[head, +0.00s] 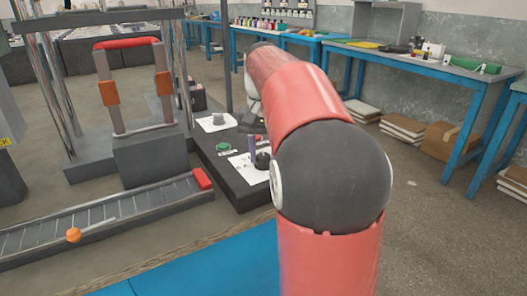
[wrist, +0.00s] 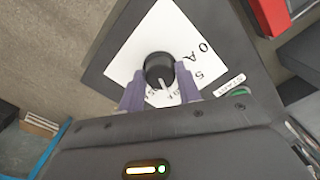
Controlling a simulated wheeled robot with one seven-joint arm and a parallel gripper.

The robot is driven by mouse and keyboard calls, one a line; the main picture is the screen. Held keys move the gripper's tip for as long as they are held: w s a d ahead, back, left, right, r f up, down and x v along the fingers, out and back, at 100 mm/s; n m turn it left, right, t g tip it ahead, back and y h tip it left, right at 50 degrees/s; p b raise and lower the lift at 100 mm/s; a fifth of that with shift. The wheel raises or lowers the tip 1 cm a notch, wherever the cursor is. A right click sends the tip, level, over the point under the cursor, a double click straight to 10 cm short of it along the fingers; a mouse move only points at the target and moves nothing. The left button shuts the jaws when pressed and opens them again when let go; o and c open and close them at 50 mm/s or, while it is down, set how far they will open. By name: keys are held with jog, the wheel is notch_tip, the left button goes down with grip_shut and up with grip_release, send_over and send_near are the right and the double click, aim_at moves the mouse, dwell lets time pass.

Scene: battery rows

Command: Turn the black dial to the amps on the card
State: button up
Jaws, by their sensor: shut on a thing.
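The black dial (wrist: 159,70) sits on a white scale plate (wrist: 130,55) in the wrist view. A white pointer mark on the dial faces the bottom of the picture. Printed figures on the plate are partly readable, including "0", "A" and "5"; others lie hidden behind my gripper. My gripper (wrist: 160,88) is shut on the dial, one purple finger on each side. In the head view the dial (head: 262,160) shows beside a purple finger, and my arm hides most of the gripper. I cannot make out a card giving the amps.
A green button (head: 223,147) sits on the dark panel, labelled START in the wrist view. A grey knob (head: 217,119) on another white plate stands behind it. A roller conveyor (head: 110,225) and a red-handled frame (head: 127,43) stand left. Blue workbenches (head: 420,68) line the back.

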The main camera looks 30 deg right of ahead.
aim_at(263, 156)
jog(key=o, duration=1)
notch_tip(263, 156, up, 8)
jog(key=shift+f, duration=0.1)
